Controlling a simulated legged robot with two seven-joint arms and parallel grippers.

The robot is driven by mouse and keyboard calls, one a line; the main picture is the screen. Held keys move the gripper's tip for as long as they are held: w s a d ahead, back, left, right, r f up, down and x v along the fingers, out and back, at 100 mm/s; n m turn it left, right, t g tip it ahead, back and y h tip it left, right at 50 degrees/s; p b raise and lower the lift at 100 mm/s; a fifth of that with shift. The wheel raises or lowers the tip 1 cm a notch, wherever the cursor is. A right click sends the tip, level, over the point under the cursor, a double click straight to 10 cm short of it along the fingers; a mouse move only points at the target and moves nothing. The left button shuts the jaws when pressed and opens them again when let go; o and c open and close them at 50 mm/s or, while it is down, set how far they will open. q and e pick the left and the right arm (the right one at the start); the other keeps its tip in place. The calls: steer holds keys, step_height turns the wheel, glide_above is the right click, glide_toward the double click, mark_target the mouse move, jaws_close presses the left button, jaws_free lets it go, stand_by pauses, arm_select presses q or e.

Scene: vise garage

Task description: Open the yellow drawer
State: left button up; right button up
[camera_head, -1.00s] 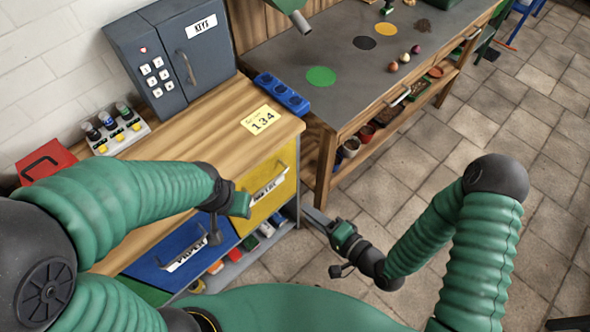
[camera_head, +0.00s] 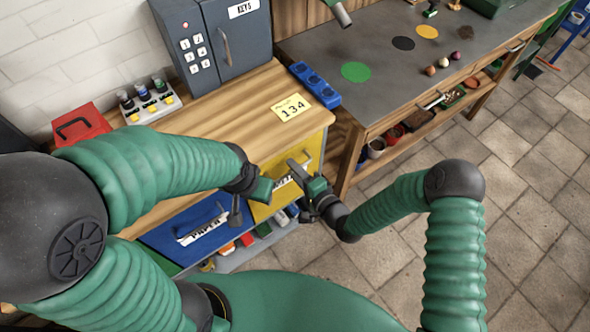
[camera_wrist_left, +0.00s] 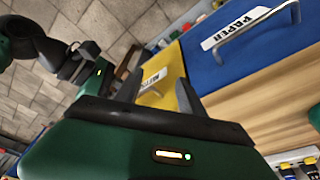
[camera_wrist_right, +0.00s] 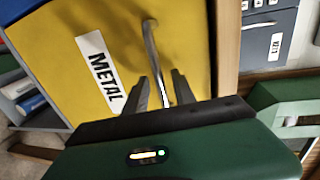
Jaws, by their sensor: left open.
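The yellow drawer (camera_head: 314,145) with a METAL label is in the cabinet front, and its face looks flush with the cabinet. In the right wrist view the drawer front (camera_wrist_right: 70,70) has a metal bar handle (camera_wrist_right: 152,45). My right gripper (camera_wrist_right: 160,88) is open, with its fingers on either side of the bar's near end; contact cannot be told. In the head view my right gripper (camera_head: 298,170) is in front of the drawer, hiding part of the handle.
A blue PAPER drawer (camera_head: 165,240) with a handle is left of the yellow one. An open shelf with several colored items (camera_head: 247,240) lies below. A workbench (camera_head: 385,75) stands to the right. Tiled floor (camera_head: 520,200) is free on the right.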

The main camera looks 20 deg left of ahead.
steer(key=shift+w+a, duration=0.1)
steer(key=shift+a, duration=0.4)
steer(key=shift+c, duration=0.3)
steer(key=shift+d, duration=0.35)
jaws_close()
steer(key=shift+f, duration=0.15)
